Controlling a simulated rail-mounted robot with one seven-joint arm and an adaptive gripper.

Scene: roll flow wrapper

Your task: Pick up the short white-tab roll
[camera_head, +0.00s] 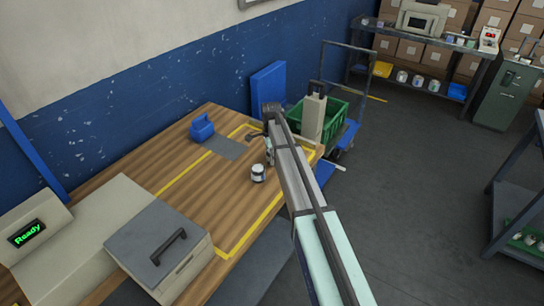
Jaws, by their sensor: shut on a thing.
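A short white roll (258,176) with a dark band around its upper part is upright at the right end of the wooden table (190,170). No tab can be made out on it at this size. My arm comes in from the lower right and bends down beside the roll. My gripper (268,157) is small and partly hidden by my arm, just above and right of the roll. It is shut on the roll, though the fingertips and their contact are not clear. I cannot tell whether the roll touches the table.
A blue holder (201,127) and a grey mat (226,147) are behind the roll. A grey machine box with a handle (158,248) and a "Ready" display (27,232) occupy the near left. A green crate (334,122) stands beyond the table. The yellow-lined tabletop is mostly clear.

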